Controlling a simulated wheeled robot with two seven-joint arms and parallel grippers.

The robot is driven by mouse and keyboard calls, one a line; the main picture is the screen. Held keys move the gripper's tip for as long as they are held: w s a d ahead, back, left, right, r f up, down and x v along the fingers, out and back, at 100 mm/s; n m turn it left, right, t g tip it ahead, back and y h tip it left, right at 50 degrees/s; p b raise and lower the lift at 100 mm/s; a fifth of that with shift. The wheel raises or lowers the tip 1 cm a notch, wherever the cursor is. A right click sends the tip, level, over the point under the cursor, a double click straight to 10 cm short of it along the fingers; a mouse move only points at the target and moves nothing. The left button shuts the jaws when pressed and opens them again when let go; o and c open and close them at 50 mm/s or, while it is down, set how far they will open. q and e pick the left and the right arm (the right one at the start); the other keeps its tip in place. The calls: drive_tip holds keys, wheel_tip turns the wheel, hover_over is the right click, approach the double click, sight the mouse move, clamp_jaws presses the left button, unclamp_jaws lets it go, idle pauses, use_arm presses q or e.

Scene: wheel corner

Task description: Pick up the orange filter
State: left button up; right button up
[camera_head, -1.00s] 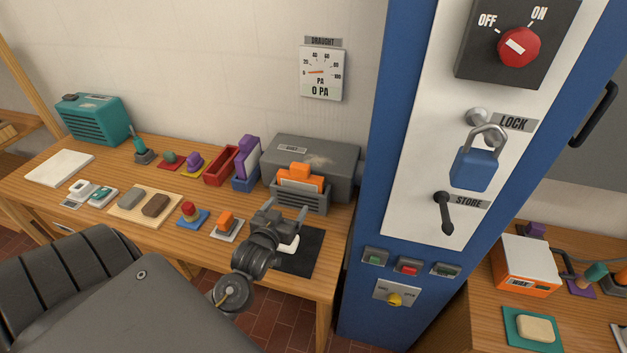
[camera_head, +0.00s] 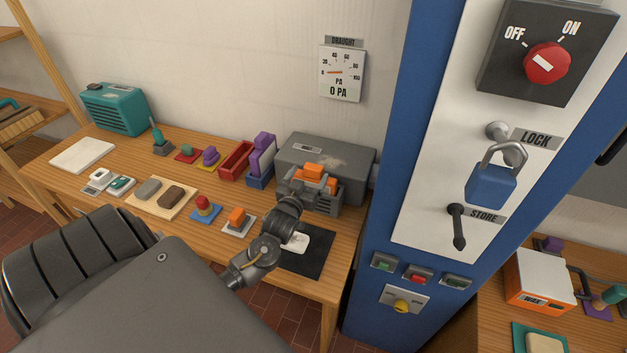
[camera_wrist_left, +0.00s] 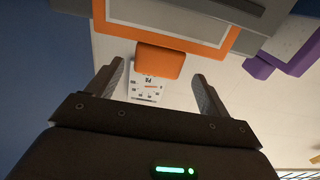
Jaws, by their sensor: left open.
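The orange filter (camera_head: 315,170) stands in the front slot of the grey machine (camera_head: 350,160), partly hidden by my left gripper. In the left wrist view its orange frame (camera_wrist_left: 200,35) and protruding orange tab (camera_wrist_left: 158,58) show, with a pale panel inside the frame. My left gripper (camera_head: 308,181) is right at the filter. In the left wrist view the open fingers (camera_wrist_left: 158,80) lie on either side of the tab, with gaps visible. My right gripper is not in view.
A blue cabinet (camera_head: 395,180) with a padlock (camera_head: 491,186) rises to the right of the bench. A purple piece in a blue holder (camera_head: 260,178) stands just left of the machine. A black mat (camera_head: 318,258) with a white item lies in front.

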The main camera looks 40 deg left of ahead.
sight(312, 172)
use_arm(q)
drive_tip(key=p+x, duration=0.1)
drive_tip(key=x, duration=0.4)
drive_tip(key=shift+d+f+p, duration=0.15)
drive_tip(key=shift+f+p, duration=0.05)
drive_tip(key=shift+p, duration=0.15)
drive_tip(key=shift+c, duration=0.4)
drive_tip(key=c, duration=1.4)
drive_tip(key=shift+o, duration=0.2)
drive_tip(key=shift+r, duration=0.1)
wheel_tip(312, 172, up, 18)
drive_tip(key=b, duration=0.3)
